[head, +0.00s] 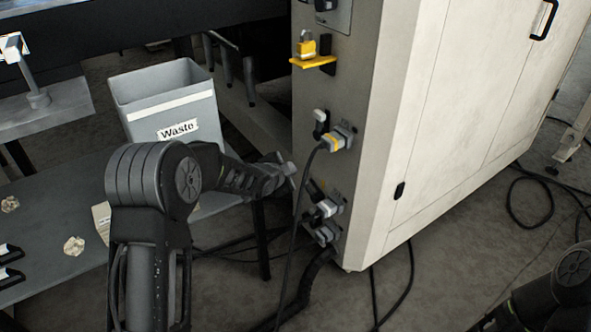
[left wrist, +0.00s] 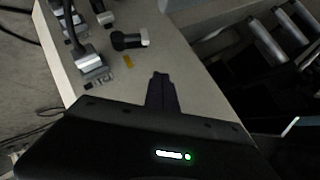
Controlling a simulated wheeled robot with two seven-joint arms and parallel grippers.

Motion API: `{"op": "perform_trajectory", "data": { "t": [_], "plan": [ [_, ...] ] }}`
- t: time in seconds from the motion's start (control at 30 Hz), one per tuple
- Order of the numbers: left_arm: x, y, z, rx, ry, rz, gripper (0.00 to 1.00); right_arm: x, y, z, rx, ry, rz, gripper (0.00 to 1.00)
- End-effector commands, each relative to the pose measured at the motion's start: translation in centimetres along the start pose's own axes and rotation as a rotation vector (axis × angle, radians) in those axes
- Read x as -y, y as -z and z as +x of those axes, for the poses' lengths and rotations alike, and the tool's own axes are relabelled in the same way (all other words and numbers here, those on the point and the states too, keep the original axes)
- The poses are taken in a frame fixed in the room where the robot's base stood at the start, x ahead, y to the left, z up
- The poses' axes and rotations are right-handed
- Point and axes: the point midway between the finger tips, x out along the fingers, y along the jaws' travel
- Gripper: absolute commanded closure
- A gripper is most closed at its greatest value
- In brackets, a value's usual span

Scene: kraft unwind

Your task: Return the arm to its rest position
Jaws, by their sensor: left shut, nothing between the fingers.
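My left arm comes up from the bottom left in the head view and bends at the elbow toward the cabinet. My left gripper (head: 287,176) is shut and empty, close to the connector side of the pale cabinet (head: 440,110). I cannot tell whether it touches the cabinet. In the left wrist view the shut fingers (left wrist: 162,92) show against the cabinet panel, with nothing between them. Part of my right arm shows at the bottom right of the head view; its gripper is out of view.
Plugs (head: 328,208) and a cable (head: 299,200) sit near my left gripper. A yellow padlock (head: 306,47) is higher on the cabinet. A grey waste bin (head: 150,108) stands behind my left arm on a table (head: 50,270) with crumpled scraps. Cables lie on the floor.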

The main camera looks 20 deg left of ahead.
Motion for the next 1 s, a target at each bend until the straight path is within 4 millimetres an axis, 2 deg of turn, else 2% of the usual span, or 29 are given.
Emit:
{"op": "perform_trajectory", "data": {
  "t": [0.47, 0.57, 0.63, 0.77, 0.87, 1.0],
  "plan": [
    [0.0, 0.0, 0.0, 0.0, 0.0, -0.008, 1.0, 0.0, 0.0, 0.0, 0.0, 0.0, 0.0, 0.39],
    [0.1, 0.0, 0.0, -0.002, 0.003, -0.065, 1.0, 0.0, 0.0, 0.0, 0.0, 0.0, 0.0, 0.39],
    [-1.1, -0.4, -0.1, 0.006, -0.01, -0.174, 1.0, 0.0, 0.0, 0.0, 0.0, 0.0, 0.0, 0.39],
    [-7.8, -1.9, -0.6, 0.054, -0.098, -0.418, 1.0, 0.0, 0.0, 0.0, 0.0, 0.0, 0.0, 0.39],
    [-14.6, -4.0, -1.6, 0.132, -0.182, -0.612, 1.0, 0.0, 0.0, 0.0, 0.0, 0.0, 0.0, 0.39],
    [-25.1, -7.3, -4.9, 0.294, -0.3, -0.875, 1.0, 0.0, 0.0, 0.0, 0.0, 0.0, 0.0, 0.39]
  ]
}}
